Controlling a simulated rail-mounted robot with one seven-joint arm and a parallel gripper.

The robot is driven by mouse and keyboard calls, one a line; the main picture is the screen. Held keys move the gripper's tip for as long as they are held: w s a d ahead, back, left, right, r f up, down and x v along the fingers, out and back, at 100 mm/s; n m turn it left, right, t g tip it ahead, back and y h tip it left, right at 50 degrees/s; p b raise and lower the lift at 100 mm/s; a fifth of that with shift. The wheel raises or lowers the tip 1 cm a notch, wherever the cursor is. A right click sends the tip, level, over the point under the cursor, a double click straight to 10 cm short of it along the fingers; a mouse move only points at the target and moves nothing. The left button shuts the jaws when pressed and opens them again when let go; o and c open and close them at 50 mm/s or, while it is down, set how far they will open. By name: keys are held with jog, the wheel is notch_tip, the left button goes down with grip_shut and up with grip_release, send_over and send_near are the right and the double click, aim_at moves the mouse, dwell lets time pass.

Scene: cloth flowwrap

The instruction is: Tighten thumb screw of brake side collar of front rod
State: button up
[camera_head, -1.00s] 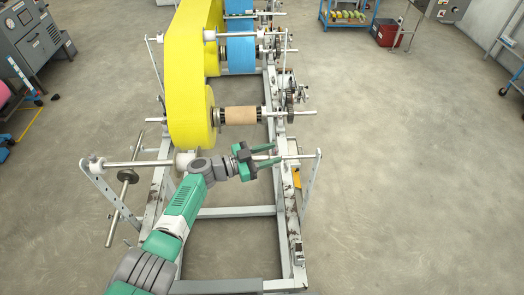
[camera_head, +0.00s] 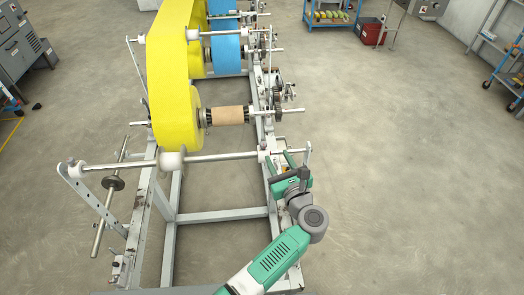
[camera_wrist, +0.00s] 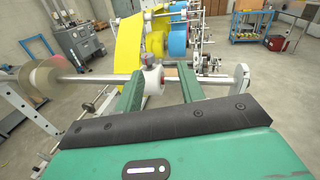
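The front rod (camera_head: 220,156) runs across the near end of the frame, and it also shows in the wrist view (camera_wrist: 90,77). A white collar (camera_wrist: 153,79) sits on the rod at the right side and shows in the head view (camera_head: 263,156). A small raised part on top of the collar (camera_wrist: 149,60) may be its thumb screw; it is too small to be sure. My gripper (camera_head: 279,160) is at the rod's right end. In the wrist view my gripper (camera_wrist: 160,72) is open, its fingers either side of the collar in the picture; contact cannot be told.
Another white collar (camera_head: 172,160) sits further left on the rod. An upright bracket (camera_head: 308,158) stands at the rod's right end, close to my gripper. A yellow web (camera_head: 175,95) and a brown core (camera_head: 228,114) lie behind.

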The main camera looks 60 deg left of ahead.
aim_at(265, 146)
jog(key=shift+g, duration=0.8)
jog(key=a, duration=0.5)
jog(key=s+a, duration=0.1)
jog(key=a, duration=0.1)
jog(key=shift+a+b, duration=0.4)
jog(key=shift+r, duration=0.1)
grip_shut()
